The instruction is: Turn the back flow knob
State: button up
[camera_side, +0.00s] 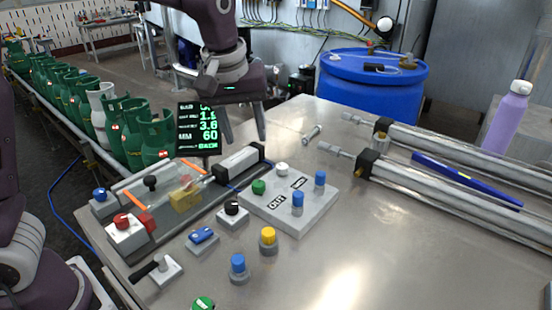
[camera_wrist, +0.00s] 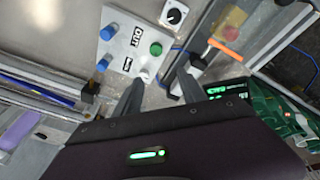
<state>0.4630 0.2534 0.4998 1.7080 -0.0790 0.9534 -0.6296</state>
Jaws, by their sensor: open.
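A grey valve panel (camera_side: 270,212) lies on the metal table with labels including OUT. Two upright blue knobs stand along its right side. The back blue knob (camera_side: 319,178) is beside the far label, and the front blue knob (camera_side: 297,201) is beside OUT. In the wrist view the back knob (camera_wrist: 102,65) and front knob (camera_wrist: 109,32) are left of my fingers. My gripper (camera_side: 245,140) hangs above the table behind the panel, fingers apart and empty. In the wrist view my gripper (camera_wrist: 160,74) has one fingertip over the panel's white button (camera_wrist: 145,76).
A display screen (camera_side: 198,128) and a clear-covered cylinder unit (camera_side: 185,195) stand left of the panel. Long metal cylinders (camera_side: 455,200) and a blue bar (camera_side: 465,180) lie right. Yellow (camera_side: 268,237) and blue (camera_side: 238,263) knobs stand in front. Table to the panel's right is clear.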

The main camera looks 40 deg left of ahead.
aim_at(282, 166)
jog(key=w+f+y, duration=0.1)
jog(key=w+f, duration=0.2)
jog(key=f, duration=0.1)
jog(key=w+d+f+n, duration=0.1)
jog(key=w+f, duration=0.3)
jog(key=w+f+y, duration=0.1)
jog(key=w+f, duration=0.2)
jog(key=f, duration=0.1)
jog(key=shift+w+d+f+n+y, duration=0.2)
jog(key=shift+f+n+y, duration=0.1)
jog(key=shift+f, duration=0.1)
grip_shut()
